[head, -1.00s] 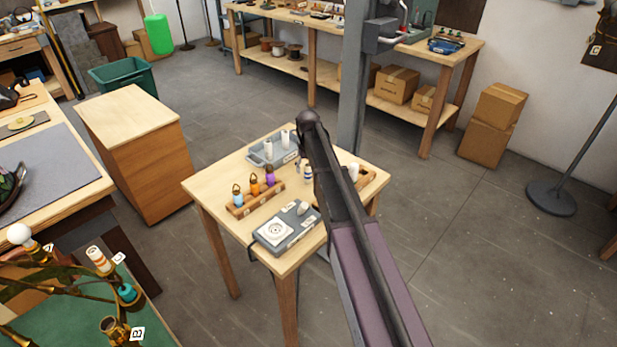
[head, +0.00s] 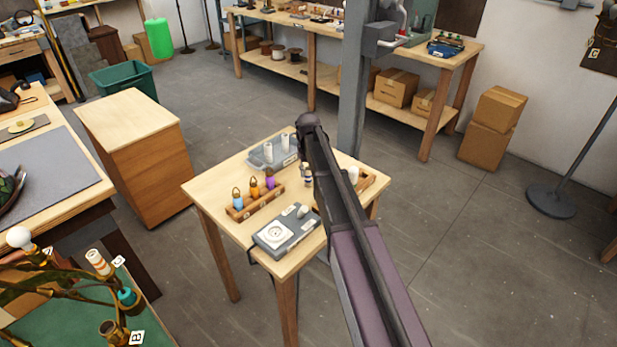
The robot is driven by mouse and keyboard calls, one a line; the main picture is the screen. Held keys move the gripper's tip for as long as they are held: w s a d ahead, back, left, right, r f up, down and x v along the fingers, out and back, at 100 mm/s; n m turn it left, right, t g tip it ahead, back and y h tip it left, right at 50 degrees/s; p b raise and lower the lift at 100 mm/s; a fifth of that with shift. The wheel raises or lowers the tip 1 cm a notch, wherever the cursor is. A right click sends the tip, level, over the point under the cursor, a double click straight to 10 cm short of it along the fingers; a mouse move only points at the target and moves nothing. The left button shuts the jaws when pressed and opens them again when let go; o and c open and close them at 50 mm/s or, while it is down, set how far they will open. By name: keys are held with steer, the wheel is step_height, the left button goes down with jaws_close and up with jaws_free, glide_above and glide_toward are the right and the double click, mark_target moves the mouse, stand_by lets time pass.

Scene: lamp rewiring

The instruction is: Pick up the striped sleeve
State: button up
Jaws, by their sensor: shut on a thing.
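The striped sleeve (head: 307,180), small and white with dark and yellowish bands, shows at the left edge of my dark arm, above the small wooden table (head: 222,180). My gripper (head: 308,168) is mostly hidden behind my own arm. It is shut on the sleeve, of which only a part shows. I cannot tell whether the sleeve still touches the table.
A grey tray (head: 258,163) with white sleeves stands behind. A wooden rack (head: 238,213) holds blue, orange and purple pieces. A grey tester box (head: 290,243) is in front. A lamp with several arms (head: 98,262) stands lower left. A grey post (head: 352,110) rises behind.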

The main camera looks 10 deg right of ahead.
steer(key=shift+r, duration=0.2)
step_height(320, 180, up, 10)
steer(key=p, duration=1)
steer(key=shift+f, duration=0.2)
steer(key=shift+r, duration=0.1)
stand_by(0.5)
step_height(320, 180, up, 6)
steer(key=p, duration=0.5)
steer(key=shift+f+p, duration=0.2)
steer(key=shift+p, duration=0.2)
